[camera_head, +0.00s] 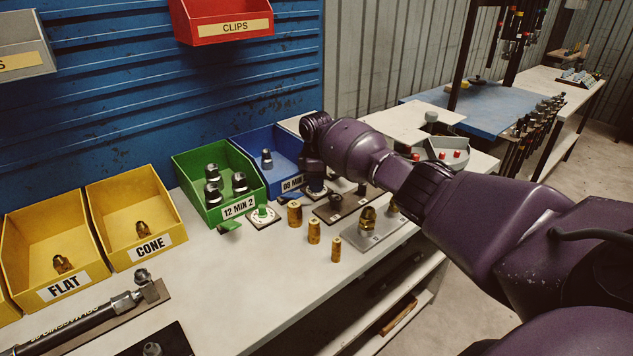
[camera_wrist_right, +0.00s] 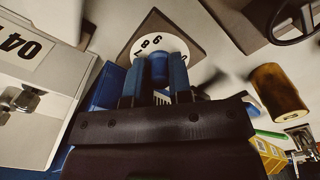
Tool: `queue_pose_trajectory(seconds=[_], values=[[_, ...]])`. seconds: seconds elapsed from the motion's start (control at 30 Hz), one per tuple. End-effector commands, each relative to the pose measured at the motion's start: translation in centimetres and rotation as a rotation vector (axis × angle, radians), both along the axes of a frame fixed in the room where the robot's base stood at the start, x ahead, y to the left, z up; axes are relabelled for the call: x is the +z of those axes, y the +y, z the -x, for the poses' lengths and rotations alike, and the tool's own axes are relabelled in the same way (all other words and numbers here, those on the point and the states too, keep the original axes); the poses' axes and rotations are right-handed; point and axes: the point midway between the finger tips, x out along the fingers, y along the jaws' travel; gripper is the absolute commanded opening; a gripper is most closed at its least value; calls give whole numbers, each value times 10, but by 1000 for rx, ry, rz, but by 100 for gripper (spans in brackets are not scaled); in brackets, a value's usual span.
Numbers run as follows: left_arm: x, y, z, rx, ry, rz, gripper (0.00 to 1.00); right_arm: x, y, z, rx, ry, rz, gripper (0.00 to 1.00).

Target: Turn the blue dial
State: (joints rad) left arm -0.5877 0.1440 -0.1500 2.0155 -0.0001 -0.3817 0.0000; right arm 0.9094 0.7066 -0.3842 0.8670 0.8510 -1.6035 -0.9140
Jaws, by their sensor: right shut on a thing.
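The blue dial (camera_wrist_right: 159,69) shows in the right wrist view, on a round white numbered face (camera_wrist_right: 150,43) set on a dark square plate. The fingers of my right gripper (camera_wrist_right: 157,82) stand on either side of the dial and are shut on it. In the head view my right gripper (camera_head: 315,180) reaches down in front of the blue bin (camera_head: 287,145). The dial itself is mostly hidden there by the gripper. My left gripper is not in view.
A green dial (camera_head: 262,211) on a white plate sits in front of the green bin (camera_head: 217,178). Several brass fittings (camera_head: 314,231) stand just right of it. Yellow bins (camera_head: 172,222) line the wall at left. The front middle of the bench (camera_head: 250,275) is clear.

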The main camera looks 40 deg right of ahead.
Motion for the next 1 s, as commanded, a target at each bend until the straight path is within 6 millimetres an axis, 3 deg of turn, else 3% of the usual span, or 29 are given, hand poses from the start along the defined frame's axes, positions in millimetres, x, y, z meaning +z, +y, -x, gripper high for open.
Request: queue_pose_trajectory(seconds=[0.47,0.5,0.63,1.0], values=[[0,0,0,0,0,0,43,-1,0,0,13,1,-1,0],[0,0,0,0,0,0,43,-1,0,0,13,1,-1,24],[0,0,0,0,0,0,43,-1,0,0,12,1,-1,44],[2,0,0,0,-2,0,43,5,0,0,12,-1,0,45]])
